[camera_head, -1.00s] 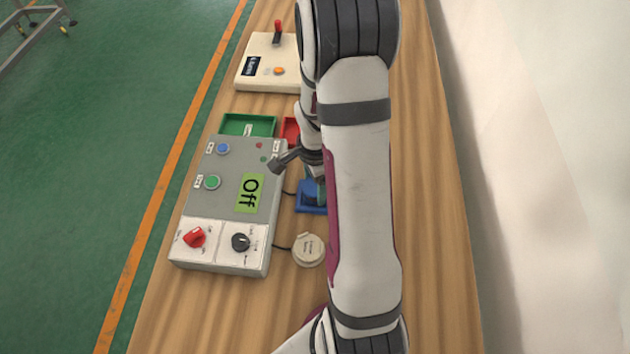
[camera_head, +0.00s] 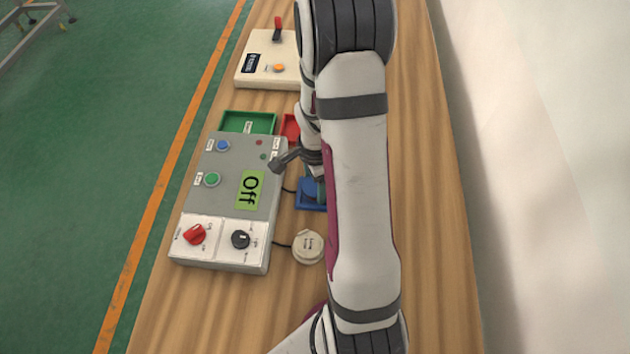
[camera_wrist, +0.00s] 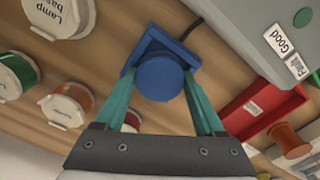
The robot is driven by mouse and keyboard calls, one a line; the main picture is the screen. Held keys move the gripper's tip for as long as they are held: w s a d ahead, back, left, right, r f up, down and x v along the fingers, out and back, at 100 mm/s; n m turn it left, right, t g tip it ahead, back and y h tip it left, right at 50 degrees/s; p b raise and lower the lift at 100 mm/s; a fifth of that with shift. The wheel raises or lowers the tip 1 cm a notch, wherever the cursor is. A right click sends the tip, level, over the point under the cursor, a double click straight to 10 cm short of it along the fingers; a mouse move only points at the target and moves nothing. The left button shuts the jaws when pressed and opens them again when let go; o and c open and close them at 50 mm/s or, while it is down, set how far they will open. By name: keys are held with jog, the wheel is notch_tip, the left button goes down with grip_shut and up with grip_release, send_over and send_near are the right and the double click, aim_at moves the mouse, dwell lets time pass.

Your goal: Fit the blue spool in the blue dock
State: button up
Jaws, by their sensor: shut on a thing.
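The blue spool (camera_wrist: 160,78) sits between the teal fingers of my gripper (camera_wrist: 163,88) in the wrist view, and the gripper is shut on it. The blue dock (camera_wrist: 146,45) lies right behind the spool, with a dark cable running from it. The spool covers much of the dock, so I cannot tell whether it is seated in it or just above it. In the head view the dock (camera_head: 301,206) is right of the grey control box, partly hidden by my arm.
The grey control box (camera_head: 225,175) reads "Off". A green tray (camera_head: 232,122) and a red tray (camera_head: 291,127) stand behind it. A round cream device (camera_head: 308,246) is in front of the dock.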

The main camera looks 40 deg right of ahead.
jog(key=shift+f, duration=0.1)
jog(key=o, duration=1.2)
jog(key=shift+c, duration=0.2)
notch_tip(320, 180, up, 7)
jog(key=shift+r, duration=0.3)
